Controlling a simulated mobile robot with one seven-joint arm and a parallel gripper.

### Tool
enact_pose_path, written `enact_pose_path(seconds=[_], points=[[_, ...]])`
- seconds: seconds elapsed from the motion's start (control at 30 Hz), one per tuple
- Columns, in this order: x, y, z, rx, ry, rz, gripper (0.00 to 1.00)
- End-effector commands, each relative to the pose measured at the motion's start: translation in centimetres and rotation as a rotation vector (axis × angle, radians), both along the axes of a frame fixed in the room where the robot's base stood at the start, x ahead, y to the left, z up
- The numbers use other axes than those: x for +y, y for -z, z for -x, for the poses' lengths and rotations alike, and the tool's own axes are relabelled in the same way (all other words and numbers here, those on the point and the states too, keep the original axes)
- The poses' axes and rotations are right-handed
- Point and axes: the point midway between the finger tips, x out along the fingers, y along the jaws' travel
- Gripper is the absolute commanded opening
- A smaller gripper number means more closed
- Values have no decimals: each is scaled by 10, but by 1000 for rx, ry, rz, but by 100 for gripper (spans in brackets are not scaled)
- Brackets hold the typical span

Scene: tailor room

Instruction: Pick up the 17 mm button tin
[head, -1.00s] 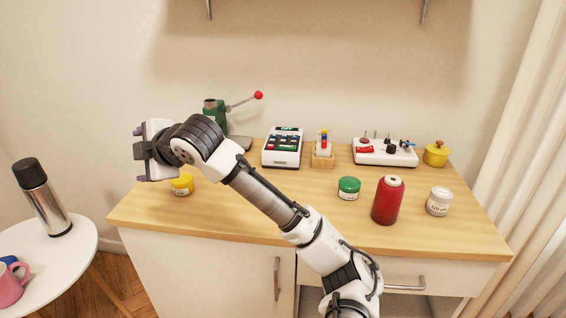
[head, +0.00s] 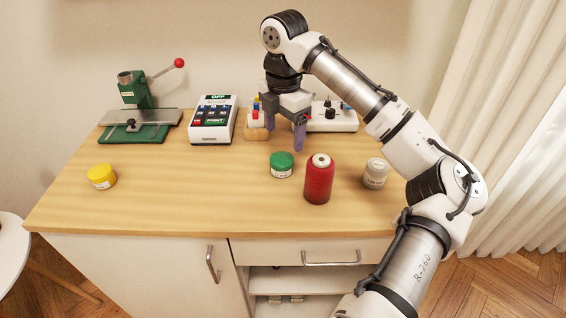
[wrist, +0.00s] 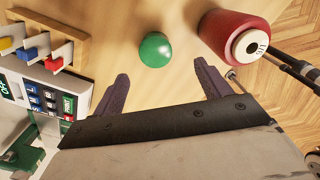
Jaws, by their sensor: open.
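Three small lidded tins stand on the wooden worktop (head: 200,215); I cannot read their sizes now. The green tin (head: 281,166) stands in the middle, and its lid also shows in the wrist view (wrist: 155,50), ahead of and between the finger lines. The yellow tin (head: 101,177) is at the left, and the whitish tin (head: 375,174) at the right. My gripper (head: 284,138) points down, open and empty, above and behind the green tin in the head view. Its two fingers are apart in the wrist view (wrist: 160,68), touching nothing visible.
A red thread cone (head: 319,182) stands just right of the green tin. Behind are a green press (head: 140,115), a button panel (head: 213,120), a wooden block with coloured pegs (head: 256,133) and a white switch box (head: 335,122). The worktop's front left is clear.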

Motion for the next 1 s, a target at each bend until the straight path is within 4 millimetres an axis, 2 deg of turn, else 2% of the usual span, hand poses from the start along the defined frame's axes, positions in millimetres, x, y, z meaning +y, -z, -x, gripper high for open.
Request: enact_pose_path(seconds=[0.1,0.43,0.7,1.0], points=[[0,22,0,1,1,1,76],[2,51,-2,-1,1,2,76],[6,89,-5,-1,1,0,76],[6,94,-5,-3,1,-1,76]])
